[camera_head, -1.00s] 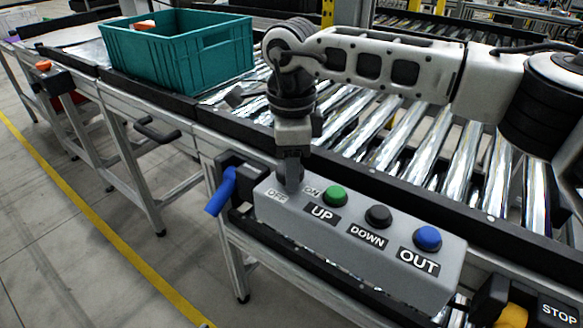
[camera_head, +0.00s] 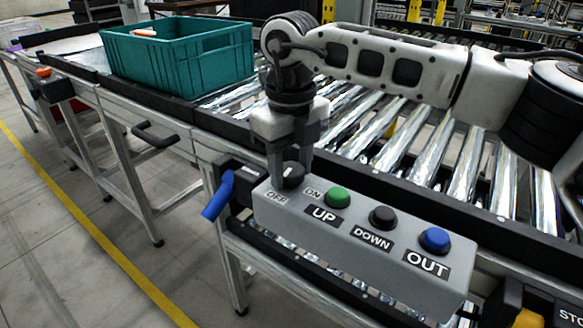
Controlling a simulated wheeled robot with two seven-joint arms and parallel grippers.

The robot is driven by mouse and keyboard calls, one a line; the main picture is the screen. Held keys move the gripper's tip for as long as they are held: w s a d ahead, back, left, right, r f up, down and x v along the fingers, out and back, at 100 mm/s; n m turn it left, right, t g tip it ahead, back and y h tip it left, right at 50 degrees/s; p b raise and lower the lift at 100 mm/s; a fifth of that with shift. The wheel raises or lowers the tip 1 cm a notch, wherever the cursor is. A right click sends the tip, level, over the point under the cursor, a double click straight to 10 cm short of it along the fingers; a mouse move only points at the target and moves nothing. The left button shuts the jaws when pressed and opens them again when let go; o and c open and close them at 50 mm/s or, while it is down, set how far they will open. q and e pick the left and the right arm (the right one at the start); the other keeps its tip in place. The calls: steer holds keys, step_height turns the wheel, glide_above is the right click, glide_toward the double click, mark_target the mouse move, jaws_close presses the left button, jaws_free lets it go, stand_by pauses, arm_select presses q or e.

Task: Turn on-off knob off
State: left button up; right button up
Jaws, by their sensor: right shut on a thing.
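The on-off knob (camera_head: 292,175) is a small black dial at the left end of the grey control box (camera_head: 345,239). The OFF label (camera_head: 276,198) is below it to the left and the ON label (camera_head: 312,193) below it to the right. My right gripper (camera_head: 290,172) points down from above, with one finger on each side of the knob, shut on it. A small pale mark shows on the knob, but its exact direction is hard to read. My left gripper is not in view.
Green UP (camera_head: 336,197), black DOWN (camera_head: 382,217) and blue OUT (camera_head: 435,240) buttons line the box to the right. A blue handle (camera_head: 219,195) sticks out at left. A teal crate (camera_head: 178,58) stands on the conveyor behind.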

mark_target(291, 170)
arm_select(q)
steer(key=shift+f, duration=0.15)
arm_select(e)
steer(key=shift+r+m, duration=0.1)
steer(key=shift+m, duration=1)
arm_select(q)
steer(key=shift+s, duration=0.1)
arm_select(e)
steer(key=shift+w, duration=0.1)
steer(key=o, duration=1)
steer(key=shift+c, duration=0.2)
arm_select(q)
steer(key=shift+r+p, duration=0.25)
steer(key=shift+p, duration=0.35)
arm_select(e)
step_height(291, 170, up, 16)
